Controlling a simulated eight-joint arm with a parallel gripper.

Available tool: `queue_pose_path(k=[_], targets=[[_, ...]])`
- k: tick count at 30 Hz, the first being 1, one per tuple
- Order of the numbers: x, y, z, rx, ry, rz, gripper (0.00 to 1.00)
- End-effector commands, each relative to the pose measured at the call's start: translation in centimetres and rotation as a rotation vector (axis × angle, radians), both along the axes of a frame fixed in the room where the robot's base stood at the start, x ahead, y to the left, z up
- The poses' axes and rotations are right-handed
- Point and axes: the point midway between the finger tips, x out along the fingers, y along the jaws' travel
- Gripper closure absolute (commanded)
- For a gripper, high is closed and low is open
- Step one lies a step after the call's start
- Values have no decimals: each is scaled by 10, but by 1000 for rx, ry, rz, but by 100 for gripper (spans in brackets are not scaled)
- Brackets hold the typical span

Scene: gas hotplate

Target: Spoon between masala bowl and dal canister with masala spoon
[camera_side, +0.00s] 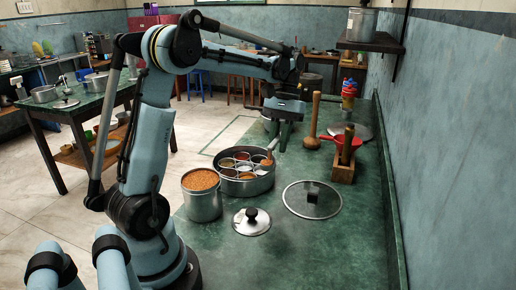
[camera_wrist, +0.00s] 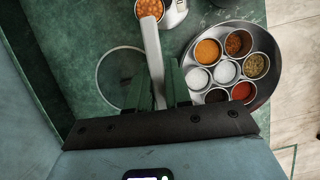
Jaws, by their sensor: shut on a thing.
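My gripper (camera_side: 283,138) is above the far right side of the round steel masala box (camera_side: 246,187). In the wrist view my gripper (camera_wrist: 159,82) is shut on a flat grey metal spoon handle (camera_wrist: 151,42). The masala box also shows in the wrist view (camera_wrist: 262,100), right of the fingers, with several small bowls of coloured spices and white powder. The dal canister (camera_side: 204,209), steel and full of orange dal, stands open left of the box. Its dal also shows at the wrist view's top (camera_wrist: 149,8).
A knobbed steel lid (camera_side: 251,224) and a glass lid (camera_side: 312,199) lie on the green counter.

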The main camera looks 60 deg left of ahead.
Motion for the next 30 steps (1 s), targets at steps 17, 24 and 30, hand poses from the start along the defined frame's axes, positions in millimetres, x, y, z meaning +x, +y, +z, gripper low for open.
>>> queue_pose_path(k=[17,24,30], targets=[[-89,186,-48,-11,4,813,100],[-105,202,-54,-13,6,898,100],[-105,202,-54,-14,7,898,100]])
